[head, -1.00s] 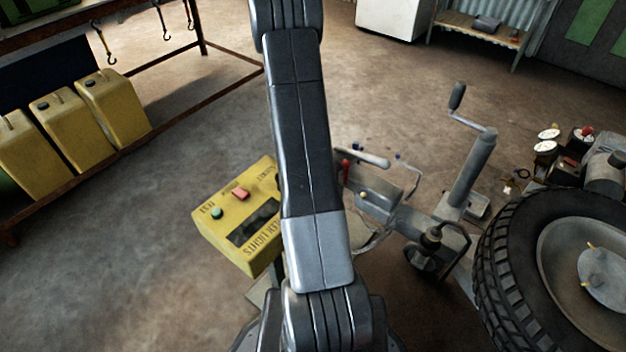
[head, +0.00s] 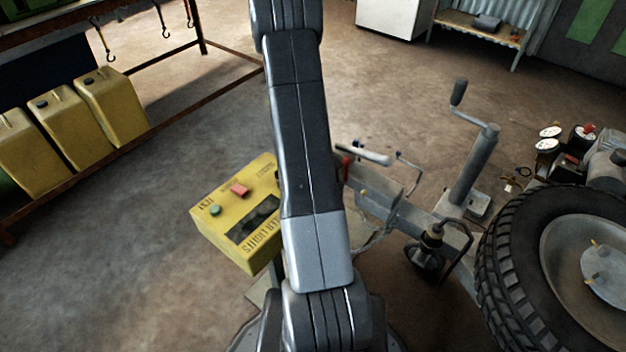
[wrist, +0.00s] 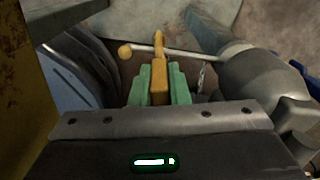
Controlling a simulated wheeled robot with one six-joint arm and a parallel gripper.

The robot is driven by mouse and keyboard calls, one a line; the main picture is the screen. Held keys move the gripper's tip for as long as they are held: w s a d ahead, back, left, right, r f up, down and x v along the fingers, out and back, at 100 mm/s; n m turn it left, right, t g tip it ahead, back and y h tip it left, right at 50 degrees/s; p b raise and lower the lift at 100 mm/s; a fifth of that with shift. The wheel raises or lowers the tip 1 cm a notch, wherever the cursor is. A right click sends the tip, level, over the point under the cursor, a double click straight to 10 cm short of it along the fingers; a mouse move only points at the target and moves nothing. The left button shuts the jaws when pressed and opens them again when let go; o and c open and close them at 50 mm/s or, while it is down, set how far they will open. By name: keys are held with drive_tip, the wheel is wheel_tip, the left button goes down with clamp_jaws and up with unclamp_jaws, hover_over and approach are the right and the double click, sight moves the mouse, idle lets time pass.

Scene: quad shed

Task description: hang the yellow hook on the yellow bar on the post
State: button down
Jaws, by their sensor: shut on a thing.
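In the wrist view my gripper (wrist: 160,88) is shut on the yellow hook (wrist: 159,72), held upright between its green finger pads. The hook's upper end rises to a thin pale bar with a yellow ball end (wrist: 124,51), and overlaps it in the picture. I cannot tell whether the hook touches the bar or lies in front of it. The bar runs right toward a grey rounded body. In the head view my arm hides the gripper and the hook. A small yellow knob (head: 363,193) shows just right of my arm.
A yellow control box (head: 237,213) stands left of my arm. A grey crank jack (head: 474,165) and a large tyre (head: 500,250) stand to the right. Yellow cans (head: 110,107) sit on a rack at left.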

drive_tip(key=shift+f+b, duration=0.95)
drive_tip(key=shift+f, duration=0.35)
drive_tip(key=c, duration=0.8)
unclamp_jaws()
drive_tip(key=shift+s, duration=0.1)
drive_tip(key=shift+r, duration=0.15)
drive_tip(key=shift+c, duration=0.2)
drive_tip(key=shift+r+p, duration=2.9)
drive_tip(key=shift+r, duration=1.6)
drive_tip(key=shift+f, duration=0.15)
drive_tip(key=shift+f+b, duration=2.5)
drive_tip(key=shift+f, duration=1.4)
